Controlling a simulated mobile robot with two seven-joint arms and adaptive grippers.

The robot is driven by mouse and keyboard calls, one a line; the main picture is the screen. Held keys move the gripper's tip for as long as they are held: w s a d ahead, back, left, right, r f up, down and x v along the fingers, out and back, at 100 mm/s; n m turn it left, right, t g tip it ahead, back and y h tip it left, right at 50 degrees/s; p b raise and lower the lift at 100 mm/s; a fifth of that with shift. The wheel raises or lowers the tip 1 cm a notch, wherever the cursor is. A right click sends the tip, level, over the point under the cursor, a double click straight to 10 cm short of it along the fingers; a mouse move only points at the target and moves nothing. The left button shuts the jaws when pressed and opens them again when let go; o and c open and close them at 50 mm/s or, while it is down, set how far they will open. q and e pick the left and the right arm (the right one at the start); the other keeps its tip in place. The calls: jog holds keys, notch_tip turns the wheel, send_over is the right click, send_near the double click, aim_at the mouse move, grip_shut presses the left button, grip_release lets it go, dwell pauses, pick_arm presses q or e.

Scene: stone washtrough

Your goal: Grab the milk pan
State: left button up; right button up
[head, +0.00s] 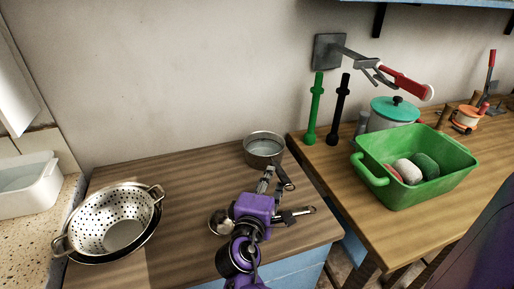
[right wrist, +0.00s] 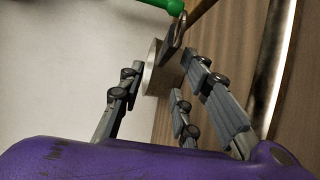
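The milk pan (head: 264,148) is a small round metal pan standing upright near the back right of the left wooden worktop. Its handle (head: 286,181) points toward the front right. My purple right gripper (head: 267,178) is just in front of the pan, with its fingers toward it and close to the handle. In the right wrist view the fingers (right wrist: 160,95) are spread apart with nothing held between them. The pan's pale side (right wrist: 152,68) and its handle (right wrist: 178,38) show beyond the fingertips. My left gripper is not in view.
A metal utensil (head: 219,222) lies partly hidden under my right gripper. A colander (head: 115,219) sits at the left. On the right worktop stand a green tub (head: 437,181), a green stick (head: 315,105) and a black stick (head: 340,108). The worktop between colander and pan is clear.

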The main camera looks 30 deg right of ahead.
aim_at(276, 165)
jog(key=shift+w+d, duration=0.45)
jog(key=shift+d, duration=0.1)
jog(key=p+x, duration=0.1)
jog(key=x, duration=0.5)
jog(key=shift+d+f, duration=0.2)
jog(key=shift+d, duration=0.05)
jog(key=shift+s, duration=0.1)
grip_shut()
jog(key=shift+r, duration=0.1)
